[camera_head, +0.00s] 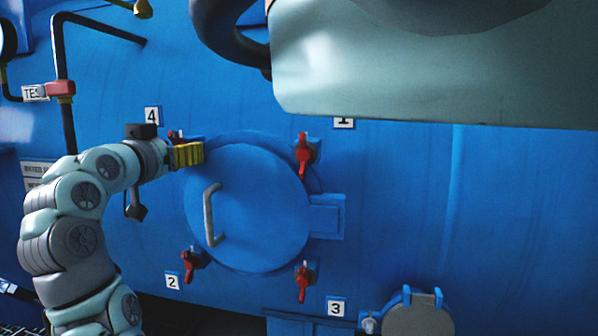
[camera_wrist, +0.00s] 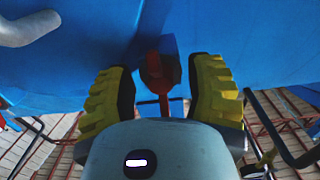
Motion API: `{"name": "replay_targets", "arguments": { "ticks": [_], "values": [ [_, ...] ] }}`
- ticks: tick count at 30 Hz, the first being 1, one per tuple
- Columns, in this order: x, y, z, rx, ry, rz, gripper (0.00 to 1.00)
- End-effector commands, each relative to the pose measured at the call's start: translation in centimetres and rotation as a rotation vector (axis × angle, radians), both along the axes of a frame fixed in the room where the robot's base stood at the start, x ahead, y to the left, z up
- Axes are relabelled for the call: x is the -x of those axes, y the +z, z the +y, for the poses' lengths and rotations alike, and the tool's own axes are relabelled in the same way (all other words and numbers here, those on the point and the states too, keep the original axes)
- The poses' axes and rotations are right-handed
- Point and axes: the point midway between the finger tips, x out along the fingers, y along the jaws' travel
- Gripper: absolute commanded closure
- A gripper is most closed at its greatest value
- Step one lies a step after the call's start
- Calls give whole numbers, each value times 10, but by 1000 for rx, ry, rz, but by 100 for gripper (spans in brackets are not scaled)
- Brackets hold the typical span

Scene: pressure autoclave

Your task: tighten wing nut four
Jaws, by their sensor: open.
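Wing nut four is a red wing nut (camera_wrist: 153,68) on the blue vessel by the label 4 (camera_head: 152,115). In the head view only a bit of its red (camera_head: 175,136) shows behind my gripper. My gripper (camera_head: 188,154) has yellow ridged fingers and is at the upper left of the round door (camera_head: 248,208). In the wrist view my gripper (camera_wrist: 165,95) is open, with one finger on each side of the red wing nut. A clear gap shows beside each finger, and I cannot tell the exact depth.
Other red wing nuts sit by label 1 (camera_head: 343,122), label 2 (camera_head: 172,281) and label 3 (camera_head: 336,307). A black pipe (camera_head: 62,95) with a red fitting (camera_head: 60,88) runs at the left.

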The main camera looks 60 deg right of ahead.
Motion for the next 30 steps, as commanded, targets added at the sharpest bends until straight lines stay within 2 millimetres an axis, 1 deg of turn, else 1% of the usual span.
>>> {"name": "replay_targets", "arguments": {
  "ticks": [5, 8, 11, 21, 25, 30],
  "values": [
    [0, 1, 1, 2, 1, -1, 47],
    [1, 1, 5, 3, 1, -1, 47],
    [5, 1, 14, 3, 1, -1, 47],
    [21, 1, 57, 4, 6, -2, 47],
    [26, 1, 66, 3, 3, -1, 47],
    [28, 0, 70, 0, 2, 0, 47]
  ]
}}
